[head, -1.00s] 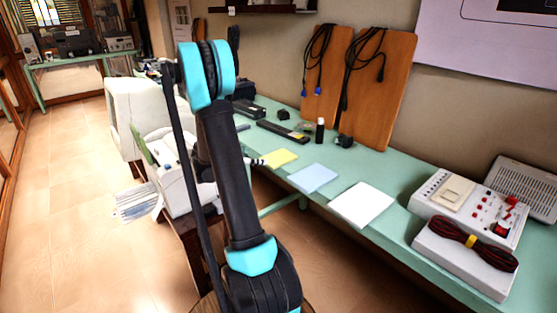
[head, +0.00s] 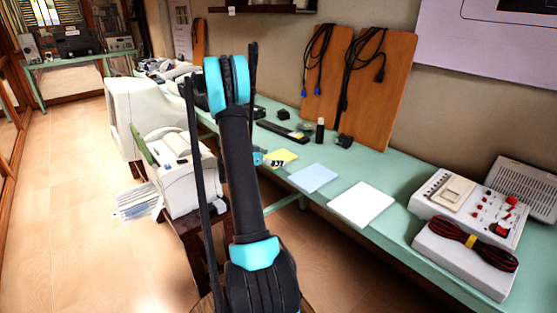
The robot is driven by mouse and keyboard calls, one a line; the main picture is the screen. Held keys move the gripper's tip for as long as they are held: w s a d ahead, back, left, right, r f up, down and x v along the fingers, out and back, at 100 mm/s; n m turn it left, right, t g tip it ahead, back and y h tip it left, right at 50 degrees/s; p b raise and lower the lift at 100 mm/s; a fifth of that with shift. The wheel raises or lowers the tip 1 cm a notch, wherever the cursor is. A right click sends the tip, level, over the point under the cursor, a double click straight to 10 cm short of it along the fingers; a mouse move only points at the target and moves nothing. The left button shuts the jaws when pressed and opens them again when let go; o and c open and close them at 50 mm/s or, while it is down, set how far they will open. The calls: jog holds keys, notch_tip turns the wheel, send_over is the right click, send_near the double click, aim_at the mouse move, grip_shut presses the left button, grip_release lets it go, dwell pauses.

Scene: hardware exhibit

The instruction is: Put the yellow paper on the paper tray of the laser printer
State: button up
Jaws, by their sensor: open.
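The yellow paper (head: 287,154) lies flat on the green bench, left of a light blue paper (head: 313,178) and a white paper (head: 361,204). My gripper (head: 279,163) is at the left part of the yellow paper, with its dark fingers overlapping it in the picture. It is open; I cannot tell whether it touches the paper. A white printer-like machine (head: 186,185) with a raised green panel stands on a dark wooden stand left of my arm. White sheets (head: 137,202) stick out at its lower left. I cannot make out which part is the paper tray.
A larger white machine (head: 130,108) stands behind the printer-like one. A black bottle (head: 320,130) and small black devices stand behind the papers. A white control box (head: 468,208) and a cable-topped box (head: 462,259) occupy the bench's right end. The floor at left is clear.

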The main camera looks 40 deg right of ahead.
jog(key=c, duration=1.1)
jog(key=shift+r, duration=0.15)
